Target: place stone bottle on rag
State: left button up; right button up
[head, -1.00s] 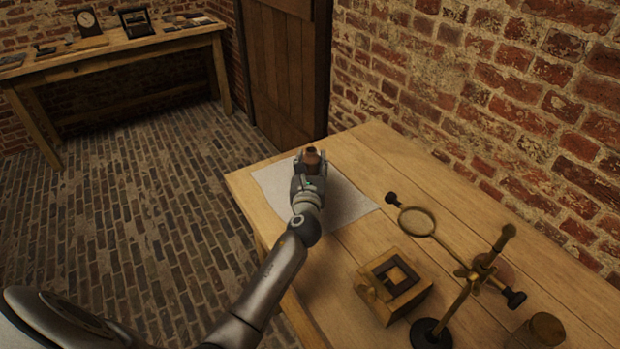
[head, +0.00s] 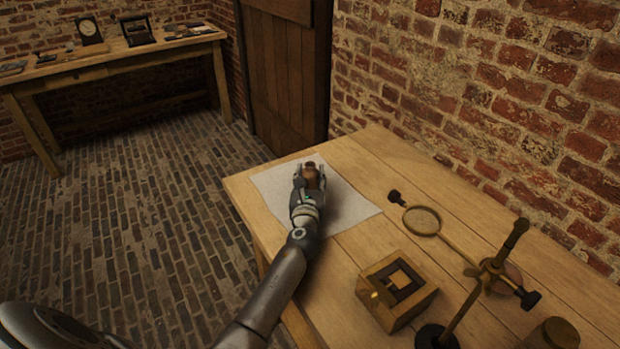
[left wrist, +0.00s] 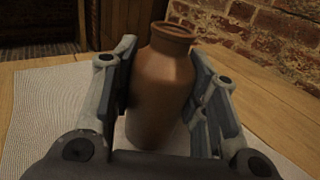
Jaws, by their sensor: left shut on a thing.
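The stone bottle is a brown jar with a narrow neck. It stands about upright between the fingers in the left wrist view (left wrist: 163,85), and its top shows in the head view (head: 311,174). The rag is a pale cloth lying flat on the table (head: 348,208); it also shows in the left wrist view (left wrist: 45,108). My left gripper (head: 309,180) is shut on the bottle, over the rag. The bottle's base looks low over the cloth or on it; I cannot tell whether it touches. My right gripper is not in view.
A wooden box with a square opening (head: 397,291) stands nearer on the table. A magnifier stand (head: 437,335) with a round lens (head: 421,221) and a round jar (head: 556,334) are to the right. A brick wall (head: 480,110) borders the table behind.

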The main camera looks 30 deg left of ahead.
pick_arm(q)
jog(key=shift+o, duration=0.2)
jog(key=shift+s+f, duration=0.15)
jog(key=shift+f, duration=0.4)
jog(key=o, duration=0.8)
jog(key=shift+f, duration=0.15)
jog(key=shift+c, duration=0.2)
jog(key=o, duration=0.4)
jog(key=shift+c, duration=0.2)
jog(key=shift+r, duration=0.6)
jog(key=shift+r+p, duration=0.45)
jog(key=shift+p, duration=0.15)
jog(key=v, duration=1.1)
jog(key=shift+s+d+f, duration=0.15)
jog(key=shift+s+f, duration=0.05)
jog(key=shift+s, duration=0.2)
jog(key=shift+f, duration=0.1)
